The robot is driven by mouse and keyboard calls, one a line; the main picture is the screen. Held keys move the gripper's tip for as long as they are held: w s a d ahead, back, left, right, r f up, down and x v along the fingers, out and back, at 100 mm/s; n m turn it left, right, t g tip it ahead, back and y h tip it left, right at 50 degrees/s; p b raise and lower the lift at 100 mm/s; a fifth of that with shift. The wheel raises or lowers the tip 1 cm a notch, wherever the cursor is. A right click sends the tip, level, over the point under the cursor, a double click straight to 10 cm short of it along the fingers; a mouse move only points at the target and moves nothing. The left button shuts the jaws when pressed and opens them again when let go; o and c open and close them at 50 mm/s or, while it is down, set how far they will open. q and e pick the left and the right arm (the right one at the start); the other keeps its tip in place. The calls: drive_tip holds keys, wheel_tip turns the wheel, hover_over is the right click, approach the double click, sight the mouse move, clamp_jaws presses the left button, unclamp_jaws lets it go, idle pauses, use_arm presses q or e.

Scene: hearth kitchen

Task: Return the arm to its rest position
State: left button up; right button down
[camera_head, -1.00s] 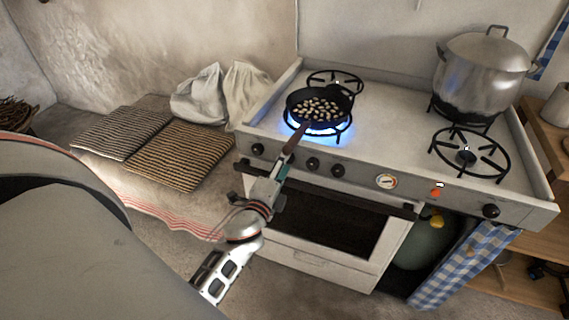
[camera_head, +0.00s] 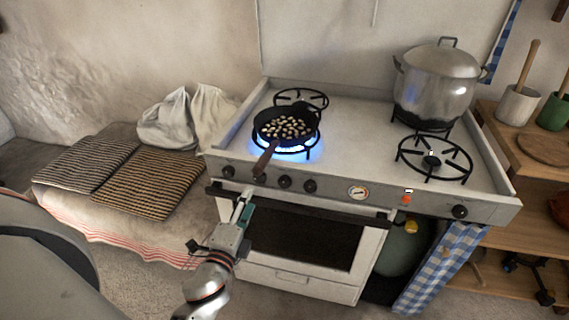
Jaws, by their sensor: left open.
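My left gripper (camera_head: 243,207) is open and empty in front of the stove's left side, below the pan handle and apart from it. My left arm comes up from the bottom of the view behind it. A black frying pan (camera_head: 270,136) with pale, dark-marked pieces in it sits on the front left burner, over a lit blue flame. Its brown handle points toward me over the stove's front edge. My right gripper is not in view.
The white stove (camera_head: 360,135) carries a lidded steel pot (camera_head: 436,84) at the back right. Striped cushions (camera_head: 153,181) and pale sacks (camera_head: 166,124) lie on a bench at left. A wooden shelf (camera_head: 535,176) stands at right. Floor before the stove is clear.

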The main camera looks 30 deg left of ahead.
use_arm(q)
drive_tip(key=s+d+f+n+g+h+p, duration=0.4)
drive_tip(key=s+d+f+n+g+h, duration=0.3)
drive_tip(key=s+d+f+n, duration=0.5)
drive_tip(key=s+d+f, duration=0.3)
drive_tip(key=s+f, duration=0.2)
drive_tip(key=shift+s, duration=0.25)
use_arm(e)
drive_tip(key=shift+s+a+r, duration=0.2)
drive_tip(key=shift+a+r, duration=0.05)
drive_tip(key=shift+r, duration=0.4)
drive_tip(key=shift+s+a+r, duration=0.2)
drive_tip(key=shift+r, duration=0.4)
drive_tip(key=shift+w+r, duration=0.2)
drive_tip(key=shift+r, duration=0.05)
